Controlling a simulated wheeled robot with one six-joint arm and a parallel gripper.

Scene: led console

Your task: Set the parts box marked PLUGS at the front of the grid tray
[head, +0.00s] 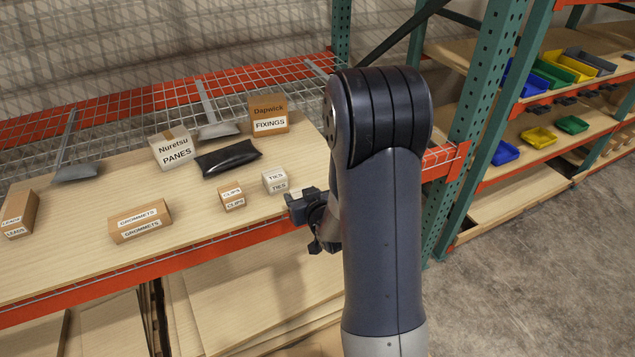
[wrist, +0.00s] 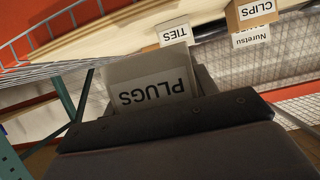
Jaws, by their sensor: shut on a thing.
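The parts box marked PLUGS (wrist: 150,85) shows in the wrist view as a pale grey box, its lettering upside down in the picture. My gripper (wrist: 158,108) is shut on it, and dark gripper parts cover its near side. In the head view my gripper (head: 304,208) is at the shelf's front edge, right of the TIES box, partly hidden by my arm. The PLUGS box cannot be made out in the head view. A wire grid (head: 120,115) runs along the back of the shelf; I cannot tell whether it is the grid tray.
On the wooden shelf (head: 70,255) stand boxes marked TIES (head: 275,181), CLIPS (head: 232,197), GROMMETS (head: 140,221), LEADS (head: 20,214), PANES (head: 174,148) and FIXINGS (head: 269,114). A black pouch (head: 228,158) lies among them. A green upright (head: 475,125) stands to the right.

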